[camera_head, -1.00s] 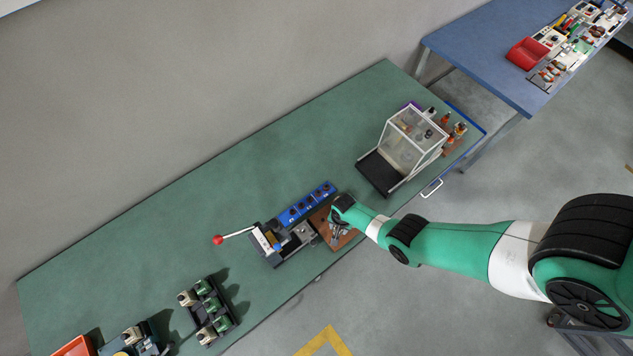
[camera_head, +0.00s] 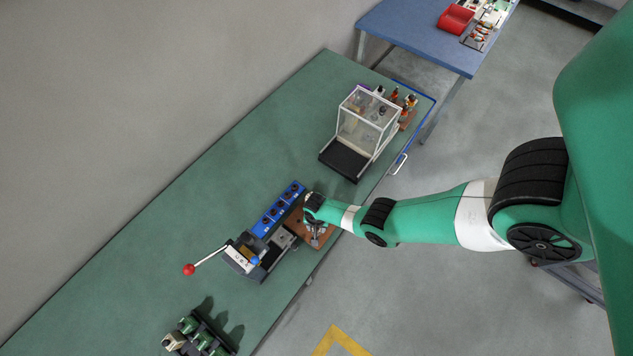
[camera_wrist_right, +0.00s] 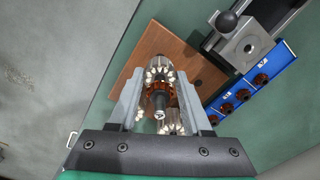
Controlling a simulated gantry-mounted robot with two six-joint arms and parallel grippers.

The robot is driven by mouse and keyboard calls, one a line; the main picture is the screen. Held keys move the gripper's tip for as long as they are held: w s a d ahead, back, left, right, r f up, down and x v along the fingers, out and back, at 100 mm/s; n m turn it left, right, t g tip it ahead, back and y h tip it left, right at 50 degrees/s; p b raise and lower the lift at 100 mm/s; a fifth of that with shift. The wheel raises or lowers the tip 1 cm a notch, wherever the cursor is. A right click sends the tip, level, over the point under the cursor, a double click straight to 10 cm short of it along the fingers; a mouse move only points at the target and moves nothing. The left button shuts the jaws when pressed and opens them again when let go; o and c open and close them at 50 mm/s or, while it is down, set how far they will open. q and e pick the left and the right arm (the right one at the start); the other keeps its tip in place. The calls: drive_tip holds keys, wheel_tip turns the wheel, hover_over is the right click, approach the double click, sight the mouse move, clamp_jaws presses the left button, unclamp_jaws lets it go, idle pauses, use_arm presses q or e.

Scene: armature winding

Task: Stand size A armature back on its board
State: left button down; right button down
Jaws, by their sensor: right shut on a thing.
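My right gripper (camera_wrist_right: 160,88) is shut on an armature (camera_wrist_right: 158,98), which shows a dark shaft end, copper windings and pale segments between the two grey fingers. The brown wooden board (camera_wrist_right: 190,68) lies beneath and beyond the fingers in the right wrist view. In the head view my right gripper (camera_head: 314,213) is over the brown board (camera_head: 322,239) near the table's front edge. More pale segments (camera_wrist_right: 172,127) show below the shaft end, partly hidden by the gripper. Whether the held armature touches the board cannot be told. My left gripper is not in view.
A blue block with several round sockets (camera_head: 277,210) lies beside the board, next to a dark fixture with a red-knobbed lever (camera_head: 189,269). A clear-sided box (camera_head: 367,125) stands farther along the green table (camera_head: 225,165). A rack with green parts (camera_head: 203,341) stands at the lower left.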

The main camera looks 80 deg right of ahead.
drive_tip(key=shift+f, duration=0.2)
drive_tip(key=shift+f+b, duration=0.35)
drive_tip(key=shift+b, duration=0.2)
drive_tip(key=shift+f+b, duration=0.85)
drive_tip(key=shift+b, duration=0.05)
drive_tip(key=shift+c, duration=1.3)
unclamp_jaws()
drive_tip(key=shift+r+p, duration=2.3)
drive_tip(key=shift+p, duration=0.05)
